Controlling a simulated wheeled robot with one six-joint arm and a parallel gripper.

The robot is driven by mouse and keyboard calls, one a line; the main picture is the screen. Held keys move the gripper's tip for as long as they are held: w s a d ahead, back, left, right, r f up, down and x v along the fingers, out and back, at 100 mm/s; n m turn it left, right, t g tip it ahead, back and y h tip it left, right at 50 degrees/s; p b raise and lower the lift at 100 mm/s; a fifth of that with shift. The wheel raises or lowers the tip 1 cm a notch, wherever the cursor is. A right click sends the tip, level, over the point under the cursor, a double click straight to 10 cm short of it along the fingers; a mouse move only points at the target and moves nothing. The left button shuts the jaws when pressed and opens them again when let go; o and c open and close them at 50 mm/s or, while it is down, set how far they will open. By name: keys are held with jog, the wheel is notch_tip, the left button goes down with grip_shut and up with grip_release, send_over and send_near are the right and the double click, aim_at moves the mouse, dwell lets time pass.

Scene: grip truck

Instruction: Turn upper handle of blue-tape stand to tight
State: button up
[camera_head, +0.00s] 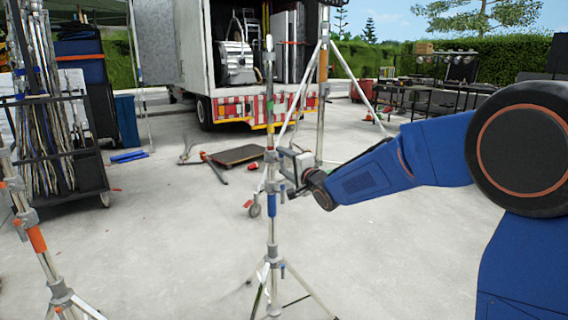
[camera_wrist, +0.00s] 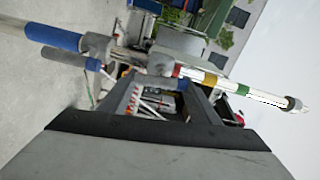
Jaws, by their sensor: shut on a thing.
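The blue-tape stand (camera_head: 272,230) stands upright in the middle of the head view, with a blue band low on its pole. In the wrist view its pole (camera_wrist: 220,82) runs sideways, blue band at left. A grey collar (camera_wrist: 98,46) with a grey handle (camera_wrist: 70,58) sits beside the blue band; another collar (camera_wrist: 160,64) is higher up the pole. My gripper (camera_head: 288,162) is at the pole's right side, at the upper collar.
An orange-tape stand (camera_head: 36,238) is at lower left. Another tall stand (camera_head: 322,100) is close behind the blue-tape stand. A rack of poles (camera_head: 75,160) stands at left and an open truck (camera_head: 215,75) behind. Loose items lie on the concrete; the front floor is mostly clear.

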jog(key=o, duration=1)
jog(key=shift+o, duration=0.2)
jog(key=v, duration=1.7)
jog(key=shift+d, duration=0.25)
jog(key=shift+s, duration=0.15)
